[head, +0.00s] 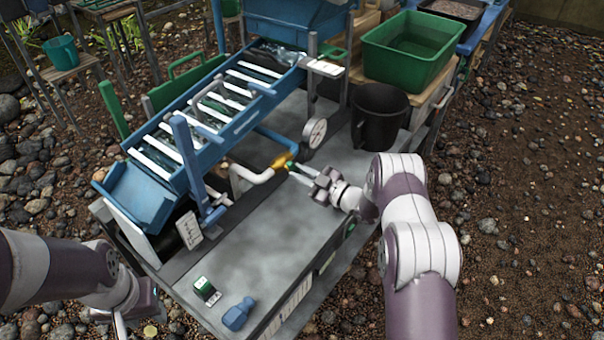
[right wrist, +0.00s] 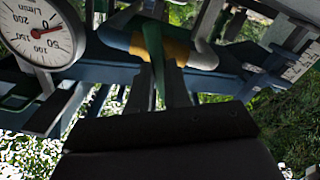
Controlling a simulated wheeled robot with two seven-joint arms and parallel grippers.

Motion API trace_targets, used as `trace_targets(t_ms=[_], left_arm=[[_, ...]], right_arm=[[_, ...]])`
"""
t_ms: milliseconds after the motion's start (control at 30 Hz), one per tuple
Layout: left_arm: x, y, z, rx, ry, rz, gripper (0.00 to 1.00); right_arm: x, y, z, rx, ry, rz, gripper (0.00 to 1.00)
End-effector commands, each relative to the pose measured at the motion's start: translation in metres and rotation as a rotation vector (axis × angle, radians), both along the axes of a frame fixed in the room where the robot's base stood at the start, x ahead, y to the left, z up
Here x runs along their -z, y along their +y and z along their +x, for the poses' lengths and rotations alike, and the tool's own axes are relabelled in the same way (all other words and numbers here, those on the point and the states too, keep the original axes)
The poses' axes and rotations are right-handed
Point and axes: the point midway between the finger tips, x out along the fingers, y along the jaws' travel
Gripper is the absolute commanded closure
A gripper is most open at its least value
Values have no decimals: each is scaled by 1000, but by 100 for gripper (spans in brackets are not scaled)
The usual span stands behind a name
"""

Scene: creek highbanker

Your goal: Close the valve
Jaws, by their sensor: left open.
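The yellow valve (head: 283,160) sits on the white and blue pipe beside the sluice. In the right wrist view the valve body (right wrist: 173,50) is at the top centre, with its green lever handle (right wrist: 153,55) pointing toward my gripper. My right gripper (head: 301,172) reaches the handle from the right. In the right wrist view its two fingers (right wrist: 162,88) stand close together on either side of the handle and appear shut on it. My left gripper (head: 138,317) is open, low at the bottom left, away from the valve and partly cut off.
A black bucket (head: 379,112) and green tub (head: 408,45) stand behind. A blue bottle (head: 238,314) lies on the grey deck (head: 260,250), which is otherwise largely clear.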

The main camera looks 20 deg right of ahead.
Motion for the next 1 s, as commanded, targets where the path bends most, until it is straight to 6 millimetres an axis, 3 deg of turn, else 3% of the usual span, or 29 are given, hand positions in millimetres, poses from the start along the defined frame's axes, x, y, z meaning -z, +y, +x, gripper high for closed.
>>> trace_targets(t_ms=[400,667,700,767,1000], left_arm=[[3,0,0,0,0,0,57],[3,0,0,0,0,0,57],[3,0,0,0,0,0,57],[3,0,0,0,0,0,57],[3,0,0,0,0,0,57]], right_arm=[[0,-2,1,0,284,363,100],[0,-2,1,0,297,379,100],[0,-2,1,0,297,379,80],[0,-2,1,0,296,378,60],[0,-1,1,0,295,376,57]])
